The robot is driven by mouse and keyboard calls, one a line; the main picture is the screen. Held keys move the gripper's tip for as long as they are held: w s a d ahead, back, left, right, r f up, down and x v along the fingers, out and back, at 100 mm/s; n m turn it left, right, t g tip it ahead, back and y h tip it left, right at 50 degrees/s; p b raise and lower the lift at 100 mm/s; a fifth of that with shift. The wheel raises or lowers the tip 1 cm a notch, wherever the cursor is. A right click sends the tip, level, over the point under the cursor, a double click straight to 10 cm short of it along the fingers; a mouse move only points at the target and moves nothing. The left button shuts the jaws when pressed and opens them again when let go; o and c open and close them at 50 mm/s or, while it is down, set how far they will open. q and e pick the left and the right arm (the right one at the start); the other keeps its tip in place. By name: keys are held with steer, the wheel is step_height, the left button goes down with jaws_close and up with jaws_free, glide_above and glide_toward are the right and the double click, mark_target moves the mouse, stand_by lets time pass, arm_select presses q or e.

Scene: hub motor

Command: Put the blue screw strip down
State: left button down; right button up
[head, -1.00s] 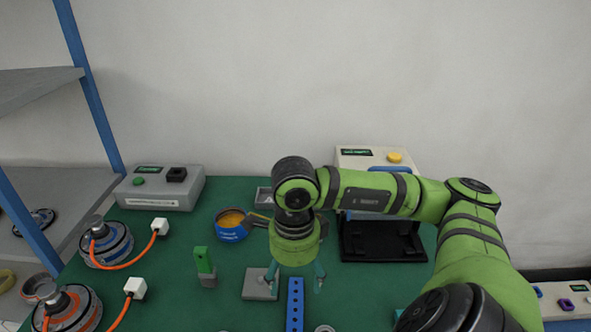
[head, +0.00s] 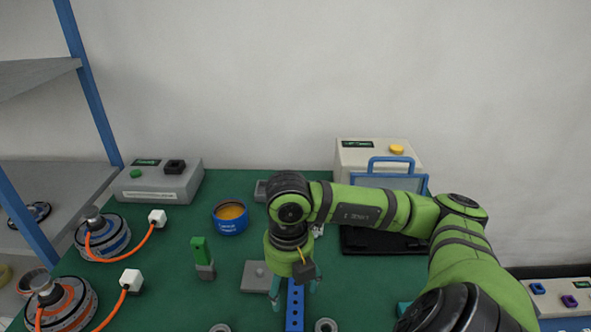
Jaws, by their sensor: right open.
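The blue screw strip (head: 295,308), a long bar with a row of dark holes, lies on the green work mat at the bottom centre of the head view. It runs toward the bottom edge. My right gripper (head: 294,288) points down over its far end. Its two teal fingers stand apart, one on each side of the strip. The gripper is open; I cannot tell whether a finger touches the strip. The gripper body hides part of the mat behind it. My left gripper is not in view.
A grey plate (head: 255,277) lies close left of the strip, with a green-and-grey block (head: 202,258) further left. Grey rings (head: 326,326) lie near the front. A blue tin (head: 230,222), two motors with orange cables (head: 103,238) and a black tray (head: 378,241) stand around.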

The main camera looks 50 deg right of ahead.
mark_target(291, 299)
steer(key=f, duration=0.5)
steer(key=shift+d+p, duration=0.2)
steer(key=shift+p, duration=0.1)
steer(key=shift+s+r, duration=0.1)
steer(key=c, duration=1.4)
